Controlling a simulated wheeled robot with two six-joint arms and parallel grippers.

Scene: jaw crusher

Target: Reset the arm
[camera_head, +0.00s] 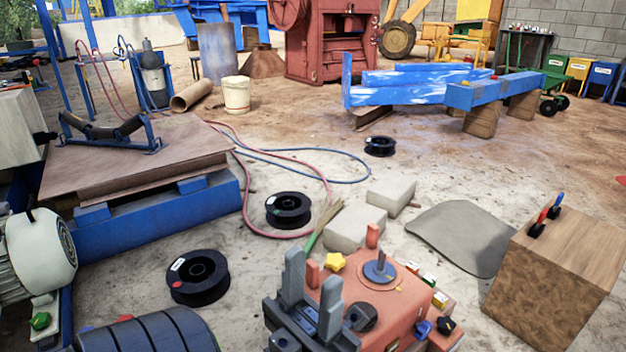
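My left gripper (312,287) is at the bottom middle, with its two grey fingers pointing up in the picture. The fingers stand apart, and I see nothing held between them. The gripper is in front of the left side of an orange-red machine block (388,297). I cannot tell whether it touches the block. The block carries a round grey disc with a post (380,269), a yellow star-shaped knob (334,261) and small coloured buttons. My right gripper is not in view.
Black spools (197,279) (289,210) (380,146), grey blocks (354,228) and red and blue hoses (270,158) lie on the sandy floor. A wooden box (553,275) with two levers stands right. A roller stand on a wooden platform (130,165) is left. Blue-painted beams (430,88) lie behind.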

